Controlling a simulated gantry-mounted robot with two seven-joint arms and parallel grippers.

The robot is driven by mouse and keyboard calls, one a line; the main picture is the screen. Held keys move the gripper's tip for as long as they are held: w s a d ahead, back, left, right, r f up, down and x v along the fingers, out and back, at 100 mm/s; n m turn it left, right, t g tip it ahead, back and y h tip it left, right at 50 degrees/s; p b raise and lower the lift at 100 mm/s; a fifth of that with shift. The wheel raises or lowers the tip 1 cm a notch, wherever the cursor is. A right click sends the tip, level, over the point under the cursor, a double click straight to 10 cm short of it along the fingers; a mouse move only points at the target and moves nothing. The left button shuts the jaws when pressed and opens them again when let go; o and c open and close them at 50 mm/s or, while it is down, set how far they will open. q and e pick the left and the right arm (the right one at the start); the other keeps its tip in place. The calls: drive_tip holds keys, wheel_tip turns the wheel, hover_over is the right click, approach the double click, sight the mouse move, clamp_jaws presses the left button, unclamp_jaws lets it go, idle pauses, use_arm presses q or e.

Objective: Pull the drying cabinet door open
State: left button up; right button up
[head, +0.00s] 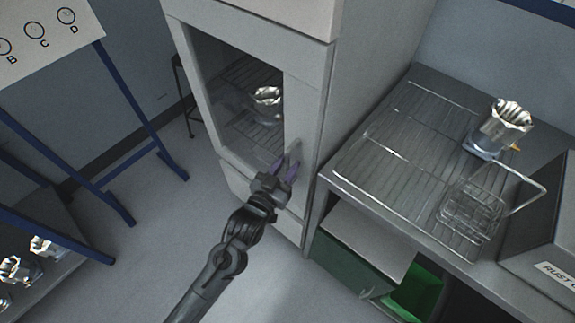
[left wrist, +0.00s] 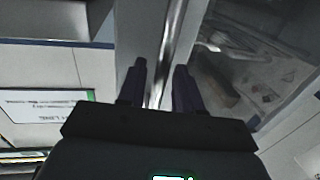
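The drying cabinet (head: 315,95) is tall and pale grey. Its framed glass door (head: 205,75) looks closed, and a metal beaker (head: 266,104) on a wire shelf shows through the pane. A bar handle (head: 298,148) stands at the right side of the door. My left gripper (head: 286,166) is at the handle, with its purple fingers apart. In the left wrist view the shiny handle (left wrist: 174,40) runs between the two dark fingers (left wrist: 160,85), with a narrow gap showing; firm contact cannot be made out. My right gripper is not in view.
A steel counter (head: 400,130) right of the cabinet carries a metal beaker (head: 503,125) and a wire basket (head: 472,212). A green bin (head: 415,292) stands below. A blue-framed stand (head: 125,90) is at left. The floor (head: 165,225) before the cabinet is clear.

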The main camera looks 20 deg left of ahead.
use_arm(q)
drive_tip(key=shift+w, duration=0.3)
clamp_jaws()
drive_tip(key=shift+s, duration=0.15)
